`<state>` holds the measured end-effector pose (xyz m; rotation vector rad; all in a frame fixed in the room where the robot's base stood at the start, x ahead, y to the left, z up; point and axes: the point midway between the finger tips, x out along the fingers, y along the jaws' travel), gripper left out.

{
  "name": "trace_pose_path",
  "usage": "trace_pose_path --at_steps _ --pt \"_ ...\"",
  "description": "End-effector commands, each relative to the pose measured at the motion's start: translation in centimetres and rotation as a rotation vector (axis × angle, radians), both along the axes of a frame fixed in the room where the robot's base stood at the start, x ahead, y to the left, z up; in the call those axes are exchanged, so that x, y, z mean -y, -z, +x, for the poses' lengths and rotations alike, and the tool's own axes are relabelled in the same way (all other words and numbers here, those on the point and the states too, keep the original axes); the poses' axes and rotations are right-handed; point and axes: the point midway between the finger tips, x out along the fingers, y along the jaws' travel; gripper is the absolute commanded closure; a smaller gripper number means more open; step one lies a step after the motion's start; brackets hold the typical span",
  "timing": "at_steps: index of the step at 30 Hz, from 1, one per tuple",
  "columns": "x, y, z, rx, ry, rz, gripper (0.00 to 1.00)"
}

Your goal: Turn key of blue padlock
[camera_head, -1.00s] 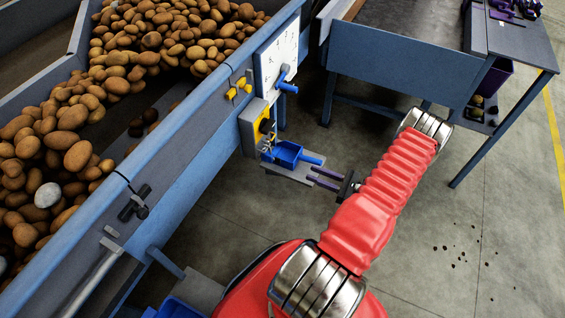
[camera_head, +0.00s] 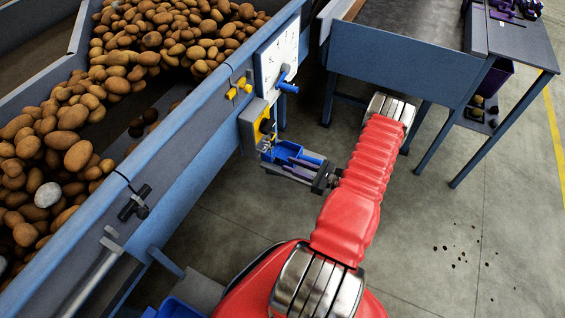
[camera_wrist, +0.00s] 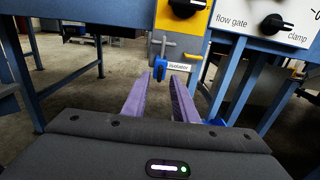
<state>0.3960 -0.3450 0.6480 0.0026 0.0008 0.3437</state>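The blue padlock (camera_wrist: 160,68) hangs below the yellow switch plate in the wrist view, beside a small tag reading "isolator" (camera_wrist: 179,67). It is small there, and I cannot make out its key clearly. My gripper (camera_wrist: 158,78) is open, with its two purple fingers apart and nothing visible between them. The fingers point towards the padlock, which appears centred beyond their tips. The padlock is too small to tell apart there.
The yellow switch plate (camera_head: 262,125) with a black knob is on the grader's side. A white panel (camera_head: 278,58) with a blue handle (camera_head: 288,87) is farther along.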

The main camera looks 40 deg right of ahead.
Motion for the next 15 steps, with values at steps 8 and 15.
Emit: trace_pose_path --at_steps 8,15 --pt "-1.2 0.0 3.2 0.000 -0.002 0.000 0.74" --pt "-1.4 0.0 4.0 0.000 0.001 0.000 0.74"
